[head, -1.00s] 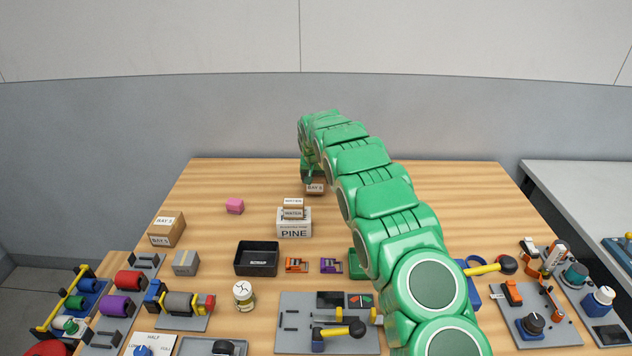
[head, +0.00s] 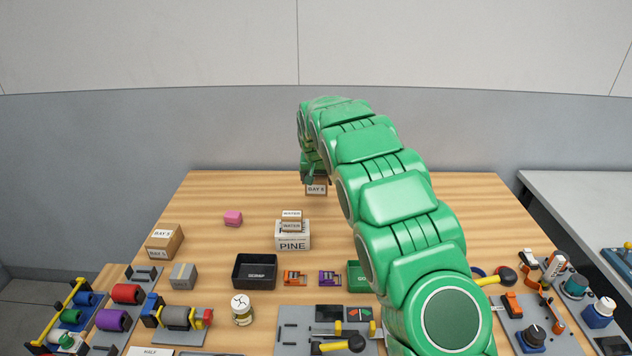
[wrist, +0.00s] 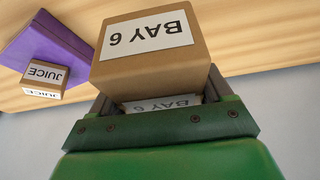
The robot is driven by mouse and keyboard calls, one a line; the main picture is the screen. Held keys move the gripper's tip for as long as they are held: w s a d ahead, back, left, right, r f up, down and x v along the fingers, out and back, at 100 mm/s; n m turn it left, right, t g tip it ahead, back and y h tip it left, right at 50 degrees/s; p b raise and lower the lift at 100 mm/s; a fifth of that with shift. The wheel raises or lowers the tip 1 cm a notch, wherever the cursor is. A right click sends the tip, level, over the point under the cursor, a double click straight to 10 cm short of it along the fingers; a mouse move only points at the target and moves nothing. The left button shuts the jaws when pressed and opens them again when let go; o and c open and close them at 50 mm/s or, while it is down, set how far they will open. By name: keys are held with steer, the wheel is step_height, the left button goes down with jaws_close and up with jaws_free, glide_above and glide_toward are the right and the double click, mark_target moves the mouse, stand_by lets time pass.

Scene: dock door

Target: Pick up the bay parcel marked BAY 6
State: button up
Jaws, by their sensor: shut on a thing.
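The BAY 6 parcel is a small brown box with white labels. It is near the back of the table in the head view (head: 316,189) and large in the wrist view (wrist: 150,55). My gripper (wrist: 160,100) is shut on it, with the jaws at its sides. In the head view my gripper (head: 314,176) is partly hidden by my arm. The parcel appears held a little above the wooden tabletop; the gap under it is not clear.
A purple box (wrist: 50,45) and a JUICE box (wrist: 44,78) are near the parcel. Devices crowd the front.

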mark_target(317, 180)
steer(key=s+d+r, duration=0.1)
steer(key=s+r, duration=0.2)
steer(key=s, duration=0.5)
steer(key=shift+d+r, duration=0.2)
steer(key=shift+d, duration=0.05)
